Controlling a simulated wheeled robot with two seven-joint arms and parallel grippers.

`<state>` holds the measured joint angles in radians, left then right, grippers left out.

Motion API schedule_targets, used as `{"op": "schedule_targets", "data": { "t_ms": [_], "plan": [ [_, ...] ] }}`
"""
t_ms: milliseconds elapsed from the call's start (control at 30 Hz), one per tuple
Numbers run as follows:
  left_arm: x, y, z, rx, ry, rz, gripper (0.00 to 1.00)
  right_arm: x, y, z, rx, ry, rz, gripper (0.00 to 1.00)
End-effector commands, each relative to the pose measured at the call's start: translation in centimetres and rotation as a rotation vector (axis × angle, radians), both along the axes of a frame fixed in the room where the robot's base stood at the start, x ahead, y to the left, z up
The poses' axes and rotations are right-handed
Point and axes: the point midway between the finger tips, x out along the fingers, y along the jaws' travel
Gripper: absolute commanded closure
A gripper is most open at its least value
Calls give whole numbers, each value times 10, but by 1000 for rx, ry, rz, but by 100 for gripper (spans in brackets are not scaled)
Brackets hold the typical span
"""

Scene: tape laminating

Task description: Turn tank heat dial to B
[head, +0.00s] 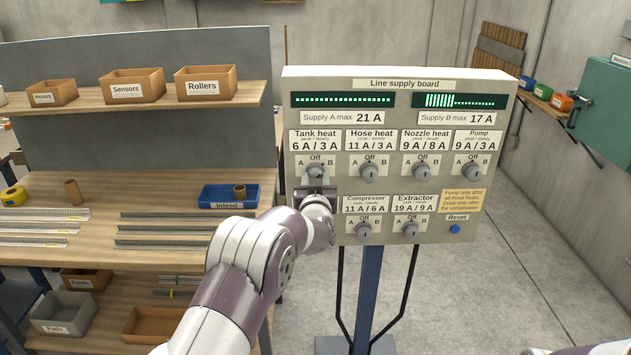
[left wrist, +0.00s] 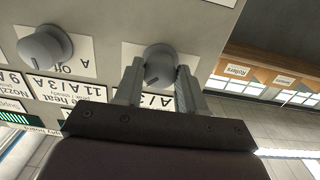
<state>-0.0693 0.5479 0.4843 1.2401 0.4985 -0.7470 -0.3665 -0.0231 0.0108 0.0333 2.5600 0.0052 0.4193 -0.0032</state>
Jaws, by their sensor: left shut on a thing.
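The tank heat dial (head: 316,171) is a grey round knob at the upper left of the line supply board (head: 399,84). Its label reads 6 A / 3 A, with Off above and A and B at the sides. My left gripper (head: 316,181) reaches it from below and is shut on it. In the left wrist view, which is upside down, the dial (left wrist: 159,62) sits between the two fingers (left wrist: 160,84). The fingers and hand partly cover the dial, and I cannot tell exactly where its pointer stands. My right gripper is out of view.
The hose heat dial (head: 369,172) is close at the right and the compressor dial (head: 363,231) is below. The supply B display (head: 459,101) shows tall bars; the supply A display (head: 343,100) shows only a dotted row. A shelf bench (head: 100,188) stands at left.

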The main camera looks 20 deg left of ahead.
Motion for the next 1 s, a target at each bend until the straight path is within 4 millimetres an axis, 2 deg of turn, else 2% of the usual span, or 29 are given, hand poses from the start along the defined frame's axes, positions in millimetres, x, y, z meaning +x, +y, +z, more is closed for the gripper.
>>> {"op": "schedule_targets", "data": {
  "t_ms": [400,433,500,833,933,1000],
  "plan": [
    [0,0,-1,8,4,0,91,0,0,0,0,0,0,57],
    [0,0,-1,7,4,0,57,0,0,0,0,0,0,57],
    [0,0,-1,7,4,0,35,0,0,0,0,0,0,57],
    [-3,-1,-1,7,3,0,35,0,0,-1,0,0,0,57],
    [-15,-5,-2,6,4,-1,35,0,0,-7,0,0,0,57],
    [-31,-9,-3,7,3,-1,35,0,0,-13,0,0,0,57]
  ]
}}
